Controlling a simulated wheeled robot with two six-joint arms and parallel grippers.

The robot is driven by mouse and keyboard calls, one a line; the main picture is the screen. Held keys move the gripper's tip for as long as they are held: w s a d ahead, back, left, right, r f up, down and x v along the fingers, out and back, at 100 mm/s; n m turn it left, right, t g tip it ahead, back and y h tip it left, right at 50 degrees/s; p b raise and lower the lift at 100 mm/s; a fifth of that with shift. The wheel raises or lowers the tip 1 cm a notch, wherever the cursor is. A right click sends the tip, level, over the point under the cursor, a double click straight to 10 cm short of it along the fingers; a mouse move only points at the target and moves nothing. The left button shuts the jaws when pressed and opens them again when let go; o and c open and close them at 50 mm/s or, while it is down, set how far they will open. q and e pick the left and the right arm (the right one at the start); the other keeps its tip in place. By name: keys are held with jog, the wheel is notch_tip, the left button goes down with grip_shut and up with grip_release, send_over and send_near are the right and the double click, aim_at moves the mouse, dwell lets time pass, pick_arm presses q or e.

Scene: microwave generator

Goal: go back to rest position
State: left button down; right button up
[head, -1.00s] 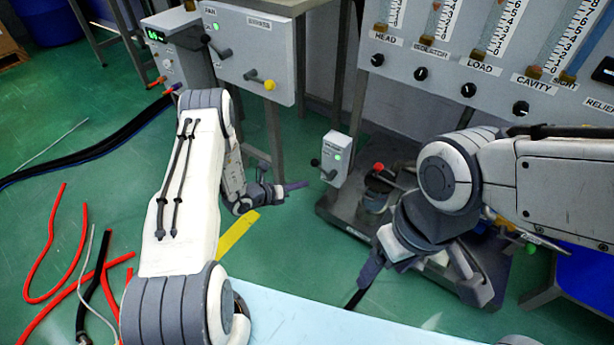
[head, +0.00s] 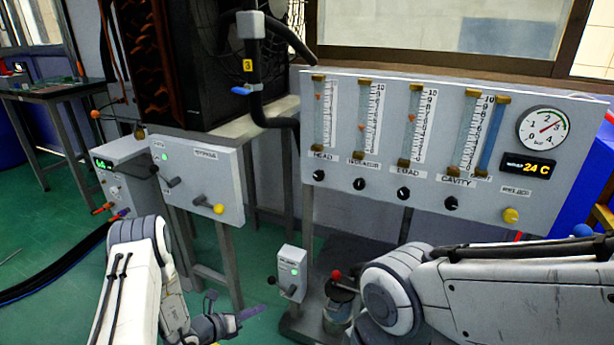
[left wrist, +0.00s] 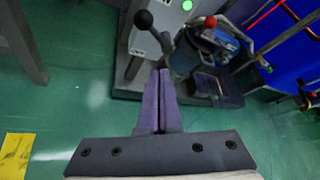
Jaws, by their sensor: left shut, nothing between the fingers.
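My left gripper (head: 250,313) is low in the head view, left of the small grey switch box (head: 291,272). Its purple fingers also show in the left wrist view (left wrist: 160,75), pressed together with nothing between them. In that view the fingers point toward the switch box (left wrist: 148,38) with its black-knobbed lever and green light; they appear apart from it. My right arm comes in from the right and bends down out of the head view, so its gripper is hidden below the edge.
A flowmeter panel (head: 400,205) with gauge and knobs stands at the back right. A control box (head: 200,180) with a yellow-knobbed lever is at the left. A pump with a red knob (head: 336,275) sits between my arms. Green floor (head: 60,250) is open at the left.

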pick_arm(q)
jog(key=s+d+r+m+g+h, duration=0.2)
jog(key=s+d+r+m+g, duration=0.15)
jog(key=d+r+m, duration=0.4)
jog(key=s+d+r+m+g+h, duration=0.25)
jog(key=d+r+m+g, duration=0.35)
jog(key=d, duration=0.3)
jog(key=s+d+r+m+g+y, duration=0.2)
jog(key=s+r+m+g+y, duration=0.15)
jog(key=s+r+m, duration=0.45)
jog(key=s+d+r+m+g+y, duration=0.2)
jog(key=s+r+m+y, duration=0.2)
jog(key=s+m, duration=0.75)
jog(key=s+a+r+m+t+y, duration=0.3)
jog(key=s+a+m+t+y, duration=0.25)
jog(key=m, duration=0.45)
notch_tip(320, 180, up, 38)
jog(key=h+p, duration=0.1)
jog(key=p, duration=3.7)
jog(key=shift+s+a+n+g, duration=0.3)
jog(key=shift+s+a+g, duration=0.05)
jog(key=shift+s, duration=0.1)
jog(key=shift+r, duration=0.1)
